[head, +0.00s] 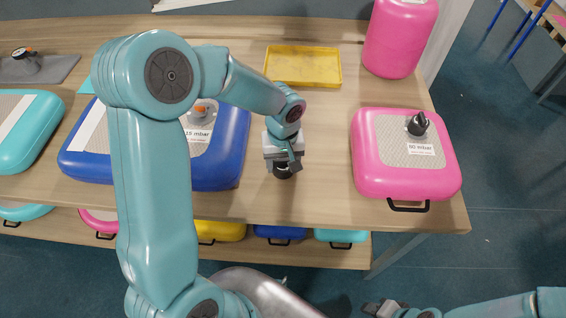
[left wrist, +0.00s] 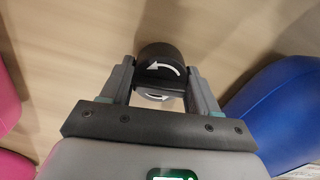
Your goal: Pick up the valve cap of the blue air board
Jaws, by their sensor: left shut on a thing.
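The blue air board (head: 232,150) lies on the wooden table, partly hidden behind my left arm. An orange piece (head: 201,109) shows at its valve, above a "15 mbar" label. A black round valve cap (head: 283,171) with white arrows is on or just above the bare table to the right of the blue board. My left gripper (head: 284,163) points down and is shut on this cap; the left wrist view shows the cap (left wrist: 160,65) between the two fingers. My right gripper (head: 383,308) is low at the bottom edge, away from the table; its jaw is unclear.
A pink air board (head: 374,155) with a black cap stands at the right. A teal board (head: 38,135) is at the left. Bare table surrounds the held cap.

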